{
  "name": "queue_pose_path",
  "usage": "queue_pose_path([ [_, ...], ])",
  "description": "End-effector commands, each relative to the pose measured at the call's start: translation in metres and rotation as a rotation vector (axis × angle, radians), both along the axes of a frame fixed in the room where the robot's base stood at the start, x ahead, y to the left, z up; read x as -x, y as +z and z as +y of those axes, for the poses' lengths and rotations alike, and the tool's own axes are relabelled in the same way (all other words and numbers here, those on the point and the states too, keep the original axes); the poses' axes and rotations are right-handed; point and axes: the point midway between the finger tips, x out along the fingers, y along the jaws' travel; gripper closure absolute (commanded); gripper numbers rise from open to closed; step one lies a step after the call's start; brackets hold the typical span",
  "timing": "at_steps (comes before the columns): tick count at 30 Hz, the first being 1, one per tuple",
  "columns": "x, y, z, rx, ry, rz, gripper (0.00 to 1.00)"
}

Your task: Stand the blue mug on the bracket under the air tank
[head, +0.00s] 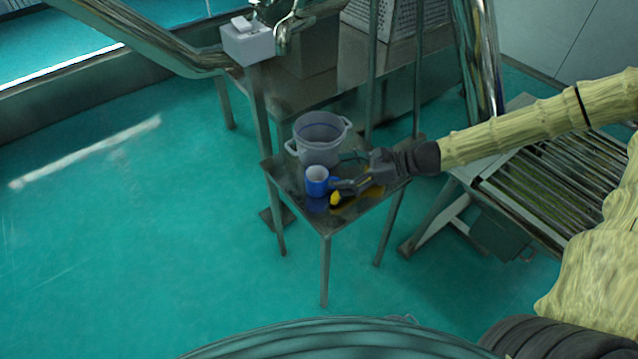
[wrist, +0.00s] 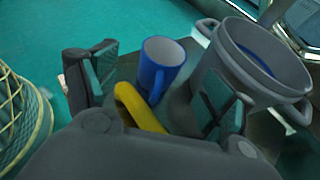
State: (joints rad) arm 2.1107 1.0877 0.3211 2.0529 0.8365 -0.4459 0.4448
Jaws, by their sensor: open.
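The blue mug (head: 317,182), white inside, stands upright on a small metal table (head: 325,226), beside a grey two-handled pot. In the wrist view the mug (wrist: 158,72) is ahead of and between the spread fingers of my gripper (wrist: 156,90). My gripper (head: 346,173) is open, just right of the mug in the head view; I see no grip on it. A curved yellow object (wrist: 138,108) lies between the fingers, nearer than the mug; it also shows in the head view (head: 336,199). I cannot clearly identify the air tank or its bracket.
The grey pot (head: 319,143) stands close behind the mug, near one finger. A larger metal bench (head: 345,60) with posts is behind, with a pale box (head: 248,42) at its left corner. A slatted machine (head: 550,185) is at right. The green floor at left is clear.

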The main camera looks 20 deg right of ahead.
Motion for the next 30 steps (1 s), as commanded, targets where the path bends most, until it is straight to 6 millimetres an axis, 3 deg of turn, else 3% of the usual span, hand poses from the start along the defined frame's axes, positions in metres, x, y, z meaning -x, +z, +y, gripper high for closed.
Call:
queue_pose_path([
  [30,-0.034,-0.026,0.060,0.001,0.004,0.000,0.17],
])
